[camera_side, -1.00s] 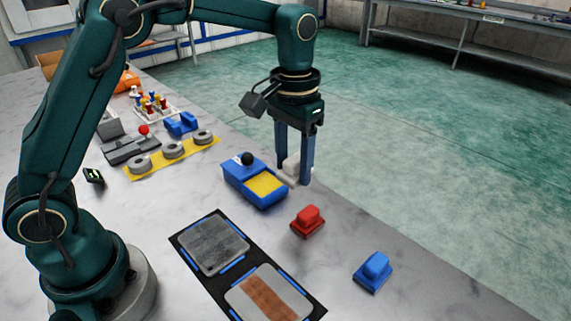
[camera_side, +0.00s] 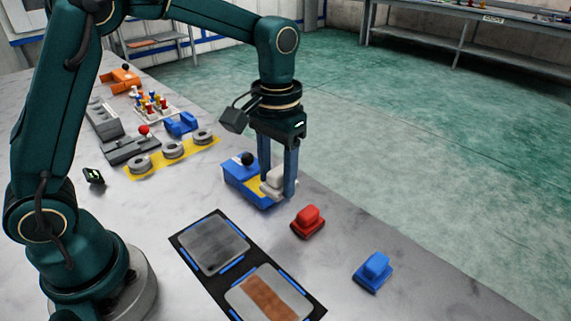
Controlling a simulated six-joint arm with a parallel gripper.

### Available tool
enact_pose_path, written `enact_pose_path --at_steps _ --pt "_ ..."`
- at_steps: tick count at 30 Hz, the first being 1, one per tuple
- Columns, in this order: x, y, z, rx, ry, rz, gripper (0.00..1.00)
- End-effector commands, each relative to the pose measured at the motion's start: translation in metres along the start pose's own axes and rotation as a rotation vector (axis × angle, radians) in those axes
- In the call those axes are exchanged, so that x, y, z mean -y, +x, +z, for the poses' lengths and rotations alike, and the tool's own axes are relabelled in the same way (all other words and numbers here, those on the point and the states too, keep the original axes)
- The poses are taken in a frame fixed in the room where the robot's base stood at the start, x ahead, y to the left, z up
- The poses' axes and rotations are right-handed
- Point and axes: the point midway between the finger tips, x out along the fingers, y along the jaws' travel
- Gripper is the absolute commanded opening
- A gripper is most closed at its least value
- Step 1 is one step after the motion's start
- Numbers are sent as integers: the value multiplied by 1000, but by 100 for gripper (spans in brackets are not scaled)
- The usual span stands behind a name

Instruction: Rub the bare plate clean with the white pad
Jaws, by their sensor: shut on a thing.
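My gripper (camera_side: 277,190) is shut on the white pad (camera_side: 275,180), its two blue fingers on either side of the pad's handle. The pad is at the yellow patch of the blue tray (camera_side: 237,177), covering much of the yellow; I cannot tell whether it touches. The bare grey plate (camera_side: 213,246), with darker smudges, lies in a black mat in front of the arm. A second plate (camera_side: 243,294) beside it has a brown band across it.
A red pad (camera_side: 308,221) and a blue pad (camera_side: 374,271) stand to the right of the plates. A yellow strip with grey rings (camera_side: 172,150), a grey block with a red knob (camera_side: 144,131) and a rack of coloured pegs (camera_side: 153,105) are behind.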

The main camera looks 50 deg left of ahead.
Motion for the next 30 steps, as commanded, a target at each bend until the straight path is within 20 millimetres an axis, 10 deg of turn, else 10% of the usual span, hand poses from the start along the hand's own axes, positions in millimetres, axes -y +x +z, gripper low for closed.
enact_pose_path --at_steps 15,30 --pt "-5 10 114 3 31 -3 9" --pt "-8 30 122 -13 56 1 9"
